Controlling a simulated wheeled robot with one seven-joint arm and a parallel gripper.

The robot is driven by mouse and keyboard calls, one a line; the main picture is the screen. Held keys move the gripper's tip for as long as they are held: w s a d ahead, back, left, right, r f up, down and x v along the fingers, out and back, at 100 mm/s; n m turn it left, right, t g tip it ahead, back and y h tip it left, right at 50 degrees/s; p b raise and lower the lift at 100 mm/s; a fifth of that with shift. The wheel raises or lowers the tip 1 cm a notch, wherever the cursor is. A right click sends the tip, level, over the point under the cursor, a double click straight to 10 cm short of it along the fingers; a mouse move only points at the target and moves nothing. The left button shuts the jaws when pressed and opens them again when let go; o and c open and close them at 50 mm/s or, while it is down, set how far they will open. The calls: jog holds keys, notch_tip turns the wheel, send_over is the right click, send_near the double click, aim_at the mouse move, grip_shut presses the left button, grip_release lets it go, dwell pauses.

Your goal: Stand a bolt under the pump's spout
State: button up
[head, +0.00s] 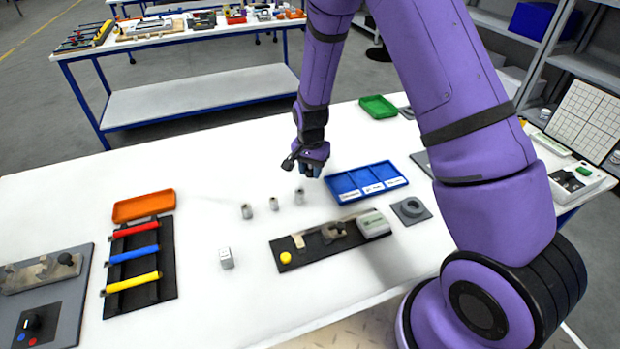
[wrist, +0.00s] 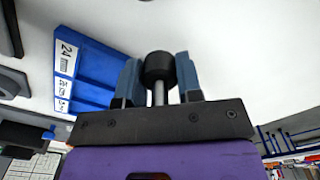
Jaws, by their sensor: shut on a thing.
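My gripper (head: 310,167) points down above the white table, behind the standing grey pieces and left of the blue tray. In the wrist view, my gripper (wrist: 158,78) is shut on a bolt (wrist: 160,67) with a black round head and a grey shank between its blue fingers. In the head view I cannot make this bolt out.
Several small grey cylinders (head: 274,203) stand on the table. A blue compartment tray (head: 352,193) is at the right, also in the wrist view (wrist: 97,66).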

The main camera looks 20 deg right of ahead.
aim_at(311, 186)
jog(key=shift+f, duration=1.95)
jog(key=shift+f, duration=0.15)
jog(key=o, duration=0.9)
jog(key=shift+o, duration=0.2)
